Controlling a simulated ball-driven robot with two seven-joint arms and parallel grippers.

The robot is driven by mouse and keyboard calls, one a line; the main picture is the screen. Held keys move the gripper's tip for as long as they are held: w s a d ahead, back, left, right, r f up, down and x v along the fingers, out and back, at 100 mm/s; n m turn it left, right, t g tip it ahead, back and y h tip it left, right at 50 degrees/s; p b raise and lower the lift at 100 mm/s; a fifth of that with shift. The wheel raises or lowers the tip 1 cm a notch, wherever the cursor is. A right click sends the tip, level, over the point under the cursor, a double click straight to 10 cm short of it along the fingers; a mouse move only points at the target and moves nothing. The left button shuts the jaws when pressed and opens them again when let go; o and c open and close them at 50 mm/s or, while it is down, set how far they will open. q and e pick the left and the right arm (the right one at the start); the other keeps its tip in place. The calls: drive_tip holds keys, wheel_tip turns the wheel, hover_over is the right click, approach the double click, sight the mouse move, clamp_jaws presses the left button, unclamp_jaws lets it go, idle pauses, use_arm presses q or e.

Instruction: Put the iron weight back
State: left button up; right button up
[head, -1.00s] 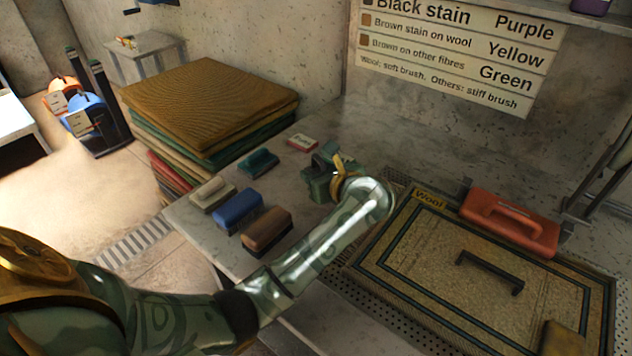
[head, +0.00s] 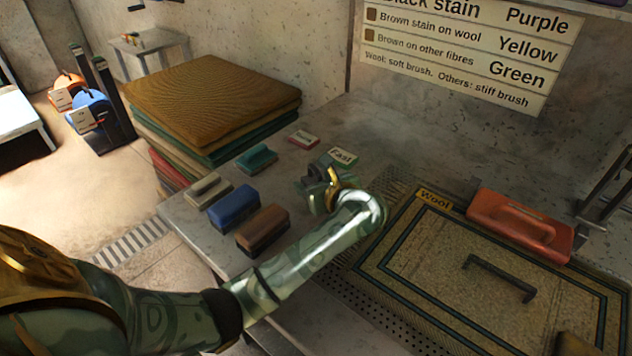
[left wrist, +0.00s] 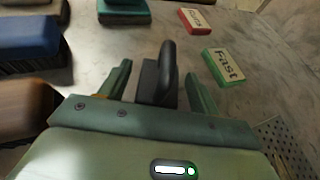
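A dark block with an upright rounded handle (left wrist: 168,72), which looks like the iron weight, stands on the grey bench in the left wrist view. My left gripper (left wrist: 158,82) has its two green fingers apart on either side of it, with gaps showing on both sides. In the head view my left gripper (head: 318,188) is low over the bench beside the "Fast" card, and mostly hides the dark block (head: 321,168). My right gripper is not in view.
Brown (head: 262,230), blue (head: 234,206), cream (head: 208,190) and teal (head: 257,159) brushes stand left of the gripper. Green-edged "Fast" (head: 341,157) and red-edged (head: 303,139) cards lie behind. A "Wool" rug (head: 450,262) at right carries a red handled block (head: 520,224).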

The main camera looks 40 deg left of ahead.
use_arm(q)
drive_tip(key=shift+r, duration=0.1)
drive_tip(key=p+v, duration=0.3)
drive_tip(key=v, duration=0.8)
drive_tip(key=shift+s+d+r, duration=0.2)
drive_tip(key=shift+s+d, duration=0.05)
drive_tip(key=shift+d, duration=0.1)
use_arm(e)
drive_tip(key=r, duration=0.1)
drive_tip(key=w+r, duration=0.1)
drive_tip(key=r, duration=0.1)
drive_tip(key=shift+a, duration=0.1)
